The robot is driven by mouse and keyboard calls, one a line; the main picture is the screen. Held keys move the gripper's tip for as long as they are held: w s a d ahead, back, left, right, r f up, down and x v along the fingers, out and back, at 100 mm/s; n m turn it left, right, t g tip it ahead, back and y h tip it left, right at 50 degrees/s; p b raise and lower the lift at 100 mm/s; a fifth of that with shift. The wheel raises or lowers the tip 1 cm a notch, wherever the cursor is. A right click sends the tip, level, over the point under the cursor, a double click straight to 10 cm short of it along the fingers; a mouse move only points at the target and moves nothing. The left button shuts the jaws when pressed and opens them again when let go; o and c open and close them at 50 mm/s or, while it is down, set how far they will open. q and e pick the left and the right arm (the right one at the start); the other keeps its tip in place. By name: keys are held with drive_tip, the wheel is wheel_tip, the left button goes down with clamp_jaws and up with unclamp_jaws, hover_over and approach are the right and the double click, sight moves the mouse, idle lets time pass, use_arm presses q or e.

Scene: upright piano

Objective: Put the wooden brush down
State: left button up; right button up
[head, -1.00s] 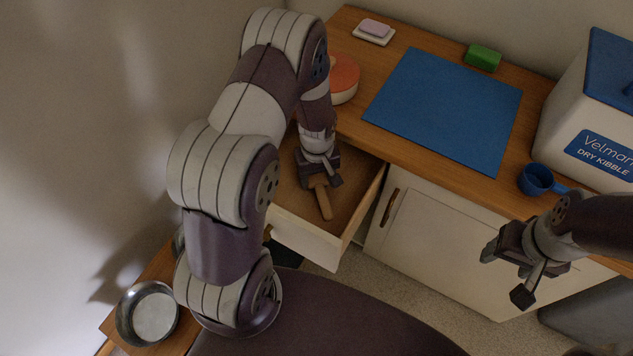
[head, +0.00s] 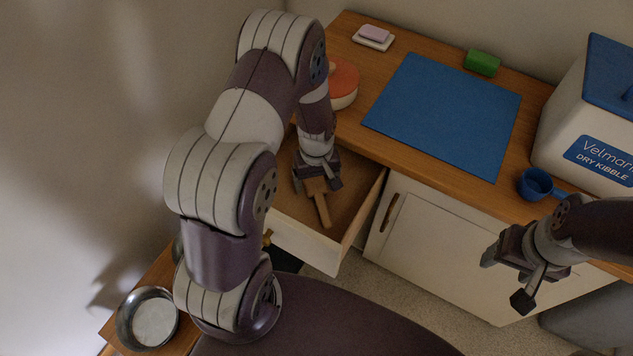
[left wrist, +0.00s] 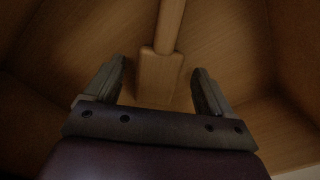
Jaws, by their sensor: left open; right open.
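The wooden brush (head: 320,200) lies in the open drawer (head: 351,226), its handle pointing toward the drawer front. It also shows in the left wrist view (left wrist: 160,70), with its block between my left fingers and the handle running away upward. My left gripper (head: 317,185) is inside the drawer, over the brush block. Its fingers (left wrist: 160,90) are open, with a gap on each side of the block. Part of the brush head is hidden by the gripper. My right gripper (head: 508,278) is open and empty, in front of the cabinet at the right.
On the counter are a blue mat (head: 445,112), a green block (head: 482,62), a pink soap on a dish (head: 373,35), an orange-topped round container (head: 344,82), a blue scoop (head: 536,184) and a kibble bin (head: 590,125). A metal bowl (head: 147,318) stands lower left.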

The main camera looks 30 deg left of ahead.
sight(318, 190)
use_arm(q)
wheel_tip(318, 190, up, 12)
drive_tip(key=f+m+p, duration=0.1)
drive_tip(key=p, duration=0.2)
drive_tip(key=s+d+r+m+t, duration=0.1)
drive_tip(key=s+d+r+m, duration=0.3)
drive_tip(key=s+r+m, duration=0.3)
drive_tip(key=s+r, duration=0.2)
drive_tip(key=s, duration=0.1)
drive_tip(key=shift+s+r, duration=0.25)
drive_tip(key=shift+s, duration=0.05)
use_arm(e)
wheel_tip(318, 190, up, 4)
drive_tip(key=shift+s+f, duration=0.1)
drive_tip(key=shift+f, duration=0.1)
use_arm(q)
drive_tip(key=shift+w, duration=0.1)
drive_tip(key=shift+c, duration=0.3)
use_arm(e)
drive_tip(key=shift+c, duration=0.3)
